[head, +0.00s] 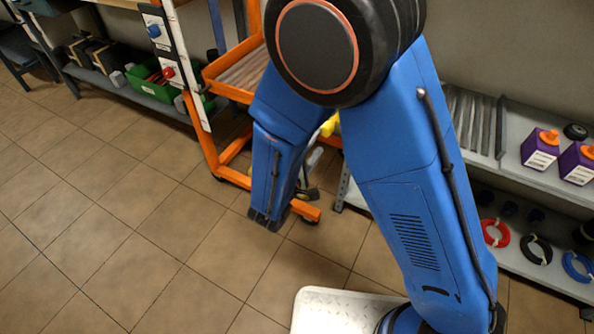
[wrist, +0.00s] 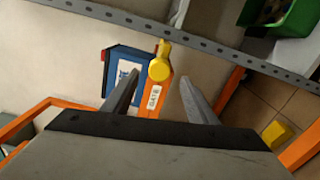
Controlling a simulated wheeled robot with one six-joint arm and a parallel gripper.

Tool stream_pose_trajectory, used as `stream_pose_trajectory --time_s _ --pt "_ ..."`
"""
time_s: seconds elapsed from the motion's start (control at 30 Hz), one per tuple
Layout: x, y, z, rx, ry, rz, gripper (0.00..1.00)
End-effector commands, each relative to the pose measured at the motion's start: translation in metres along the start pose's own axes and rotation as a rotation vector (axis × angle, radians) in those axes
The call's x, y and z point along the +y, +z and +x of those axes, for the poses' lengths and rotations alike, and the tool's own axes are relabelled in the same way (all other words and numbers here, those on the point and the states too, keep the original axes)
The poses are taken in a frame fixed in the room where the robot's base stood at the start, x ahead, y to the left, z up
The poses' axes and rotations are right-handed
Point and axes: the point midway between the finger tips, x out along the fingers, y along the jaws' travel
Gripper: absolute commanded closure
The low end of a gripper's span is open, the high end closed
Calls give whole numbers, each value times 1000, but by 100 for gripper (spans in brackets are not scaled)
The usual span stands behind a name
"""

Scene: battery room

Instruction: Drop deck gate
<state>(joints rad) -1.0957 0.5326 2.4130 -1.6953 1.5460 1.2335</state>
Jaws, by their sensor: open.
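In the wrist view my gripper (wrist: 158,88) is open, with one grey finger on each side of a yellow knob (wrist: 160,68). The knob sits on an orange upright piece (wrist: 154,98) with a small white label, too small to read surely. I cannot tell whether the fingers touch the knob. An orange cart (head: 206,140) stands behind my arm in the head view, with a tray-like deck (head: 240,70). Its orange frame also shows in the wrist view (wrist: 310,148). I cannot make out the gate for certain. My gripper is hidden behind my arm in the head view.
A blue box (wrist: 121,68) stands beside the knob. A grey perforated rail (wrist: 200,42) crosses above, with a green bin (wrist: 290,14) beyond. Shelving (head: 510,165) with purple containers (head: 541,150) and coloured rings (head: 495,233) stands right. The tiled floor (head: 110,230) at left is clear.

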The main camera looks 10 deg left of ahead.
Motion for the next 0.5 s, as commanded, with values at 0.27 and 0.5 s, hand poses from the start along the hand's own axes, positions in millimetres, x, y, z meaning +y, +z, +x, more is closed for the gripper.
stream_pose_trajectory --time_s 0.27,0.5 --pt "0 -1 -45 3 0 0 47" --pt "0 -1 -82 3 1 0 47"
